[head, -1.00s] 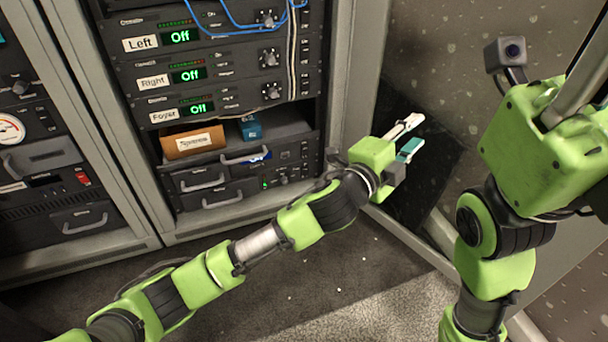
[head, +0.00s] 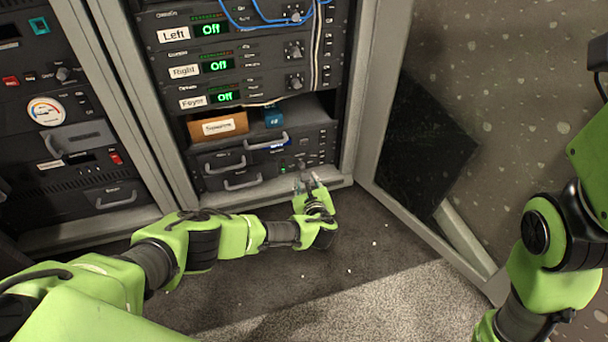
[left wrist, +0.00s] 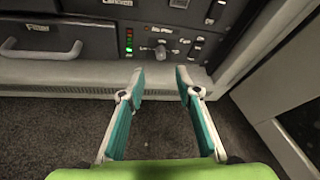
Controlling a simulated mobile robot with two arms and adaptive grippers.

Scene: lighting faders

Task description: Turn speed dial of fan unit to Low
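The fan unit (head: 290,150) appears to be the black panel low in the rack, with small green lights and knobs at its right. In the left wrist view a rounded dial (left wrist: 160,52) sits on this panel (left wrist: 125,18), right of a column of green and red lights. Its setting is too small to read. My left gripper (head: 307,180) is low in front of the panel. In the left wrist view its two teal-lined fingers (left wrist: 160,82) are apart with nothing between them, short of the dial. My right gripper is out of view.
Drawers with handles (head: 228,172) lie left of the dial. A cardboard box (head: 218,126) and a blue box (head: 274,117) sit on the shelf above. Units marked Left, Right and Foyer are higher up. An open rack door (head: 425,150) stands at the right.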

